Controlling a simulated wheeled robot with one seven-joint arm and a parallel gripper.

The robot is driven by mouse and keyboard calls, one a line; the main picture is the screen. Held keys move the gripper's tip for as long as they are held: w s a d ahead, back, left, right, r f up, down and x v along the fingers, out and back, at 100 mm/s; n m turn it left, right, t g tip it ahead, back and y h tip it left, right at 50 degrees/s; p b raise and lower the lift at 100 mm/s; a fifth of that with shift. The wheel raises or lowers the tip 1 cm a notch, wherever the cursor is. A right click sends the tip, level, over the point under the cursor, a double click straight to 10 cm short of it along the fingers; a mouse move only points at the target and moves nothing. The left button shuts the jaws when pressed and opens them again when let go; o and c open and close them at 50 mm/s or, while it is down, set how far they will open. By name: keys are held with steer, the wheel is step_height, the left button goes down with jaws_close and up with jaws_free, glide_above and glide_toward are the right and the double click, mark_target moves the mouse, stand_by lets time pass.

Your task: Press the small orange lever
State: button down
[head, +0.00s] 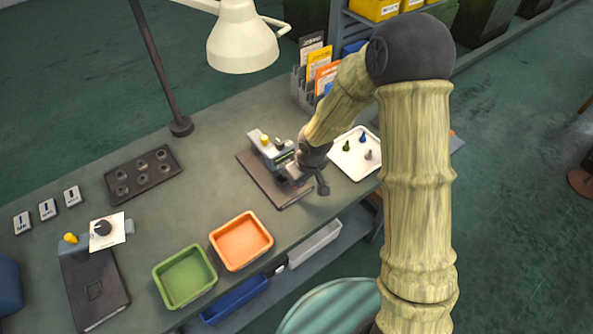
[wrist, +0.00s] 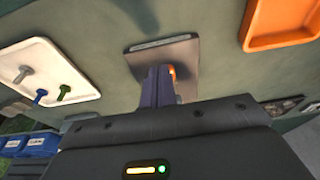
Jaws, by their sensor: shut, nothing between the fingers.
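In the wrist view, a small orange part (wrist: 172,72), which looks like the lever, shows just beside the tips of my gripper (wrist: 158,78). The fingers are together and empty, and they hide most of it. Whether they touch it I cannot tell. Below them lies a dark base plate (wrist: 183,52). In the head view, a grey machine (head: 266,151) with a yellow knob stands on its dark base plate (head: 262,180). My arm comes down over its right side and hides part of it. The orange lever cannot be made out there.
A white tray (head: 343,165) with several small pegs lies right of the machine. Orange (head: 241,241) and green (head: 185,277) trays lie in front-left. A second machine (head: 92,290) is at the far left. A lamp (head: 243,38) overhangs the back.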

steer(key=shift+f, duration=0.1)
steer(key=shift+r+p, duration=0.75)
steer(key=s+d+r+p, duration=0.2)
steer(key=s+d+r, duration=0.4)
steer(key=r, duration=0.3)
steer(key=shift+s+d, duration=0.3)
steer(key=shift+s, duration=0.35)
steer(key=shift+s+a+r, duration=0.1)
steer(key=shift+s+a, duration=0.05)
steer(key=shift+s, duration=0.05)
steer(key=shift+d, duration=0.2)
